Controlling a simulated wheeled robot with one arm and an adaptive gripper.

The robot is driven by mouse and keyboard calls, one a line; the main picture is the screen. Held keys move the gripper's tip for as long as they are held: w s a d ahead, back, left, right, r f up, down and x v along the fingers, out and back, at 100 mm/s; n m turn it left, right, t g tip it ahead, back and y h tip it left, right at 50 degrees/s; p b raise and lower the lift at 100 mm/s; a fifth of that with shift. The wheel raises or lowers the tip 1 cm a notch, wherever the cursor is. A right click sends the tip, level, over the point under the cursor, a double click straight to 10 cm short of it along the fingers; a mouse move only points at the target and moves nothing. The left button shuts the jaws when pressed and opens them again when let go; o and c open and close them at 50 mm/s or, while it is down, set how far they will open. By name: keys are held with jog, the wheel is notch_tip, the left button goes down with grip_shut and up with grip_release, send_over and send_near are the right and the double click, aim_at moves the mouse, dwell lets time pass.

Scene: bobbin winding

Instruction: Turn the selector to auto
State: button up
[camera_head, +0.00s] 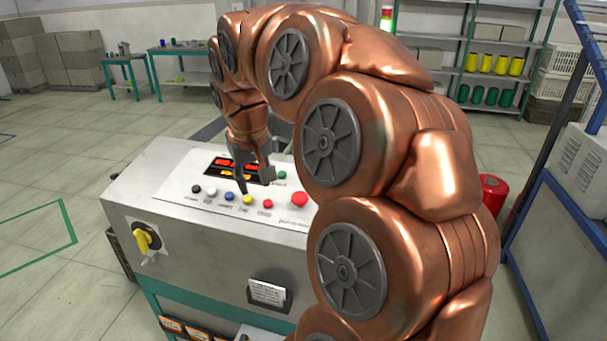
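A grey control box has a pale sloped panel (175,190) on top with a red-and-amber display (222,164) and a row of buttons. A yellow rotary knob (148,239) sits on the left of the box's front face; I cannot tell whether this is the selector, and no "auto" mark is readable. My gripper (256,186) points down over the panel, in front of the display and just behind the yellow button (247,200). Its two fingers look apart with nothing visible between them. I cannot tell whether a fingertip touches the panel.
Blue (229,196), red (267,204) and green (282,175) buttons and a large red mushroom button (299,199) lie close around the gripper. My copper arm hides the box's right side. A card holder (268,294) is on the front. The floor at left is clear.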

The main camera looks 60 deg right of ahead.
jog(key=s+d+r+m+h, duration=0.1)
jog(key=s+d+m, duration=0.1)
jog(key=d, duration=0.5)
jog(key=s+d+r+m, duration=0.1)
jog(key=s+d, duration=0.1)
jog(key=d, duration=0.4)
jog(key=shift+w+p+x, duration=0.15)
jog(key=shift+p+x, duration=0.05)
jog(key=shift+x, duration=1.65)
jog(key=shift+w+p+x, duration=0.1)
jog(key=shift+p+x, duration=0.1)
jog(key=shift+x, duration=1.65)
jog(key=shift+d+r, duration=0.1)
jog(key=shift+d, duration=0.05)
grip_shut()
